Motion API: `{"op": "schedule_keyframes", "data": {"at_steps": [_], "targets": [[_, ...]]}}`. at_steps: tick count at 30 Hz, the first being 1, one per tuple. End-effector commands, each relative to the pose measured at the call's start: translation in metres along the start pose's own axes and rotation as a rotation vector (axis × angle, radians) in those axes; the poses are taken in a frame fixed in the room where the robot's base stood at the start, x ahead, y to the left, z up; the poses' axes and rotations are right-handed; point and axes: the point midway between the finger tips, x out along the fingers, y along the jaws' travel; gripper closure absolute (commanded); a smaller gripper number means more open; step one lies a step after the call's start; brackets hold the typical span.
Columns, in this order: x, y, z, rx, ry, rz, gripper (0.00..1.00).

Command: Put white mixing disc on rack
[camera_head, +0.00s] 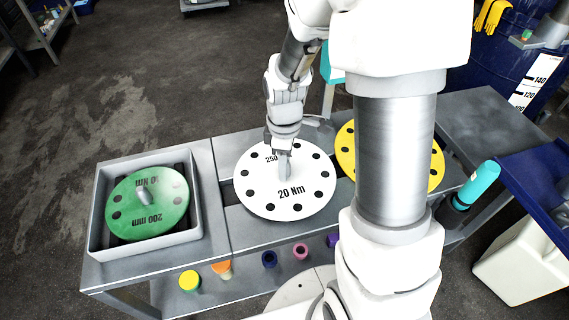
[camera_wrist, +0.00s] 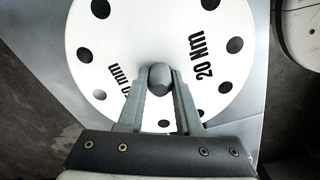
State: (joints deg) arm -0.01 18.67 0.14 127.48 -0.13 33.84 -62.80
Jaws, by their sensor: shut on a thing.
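The white mixing disc (camera_head: 262,196) with black holes and the text "20 Nm" lies over the middle of the grey bench in the head view. It also fills much of the wrist view (camera_wrist: 120,45). A grey knob (camera_wrist: 160,78) stands at its centre. My gripper (camera_head: 284,158) comes down from above, and its two fingers are shut on the knob, one on each side, in the wrist view (camera_wrist: 160,85). I cannot tell whether the disc rests on the surface or is slightly raised. No part is clearly identifiable as the rack.
A green disc (camera_head: 160,213) lies in a grey square tray (camera_head: 100,225) at left. A yellow disc (camera_head: 345,150) is at right, partly behind my arm. Coloured-capped containers (camera_head: 189,281) stand on the lower shelf.

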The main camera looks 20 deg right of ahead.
Motion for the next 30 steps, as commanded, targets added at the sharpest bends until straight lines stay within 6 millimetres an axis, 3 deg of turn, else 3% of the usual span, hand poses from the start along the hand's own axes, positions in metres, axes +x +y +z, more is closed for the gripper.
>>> {"op": "schedule_keyframes", "data": {"at_steps": [24, 25, 30], "targets": [[0.0095, 0.0003, -0.0001, 0.0, 0.0, 0.001, 1.0], [0.0091, 0.0003, -0.0001, 0.0, 0.0, 0.001, 0.62], [0.0091, 0.0002, -0.0001, 0.0, 0.0, 0.0, 0.32]]}}
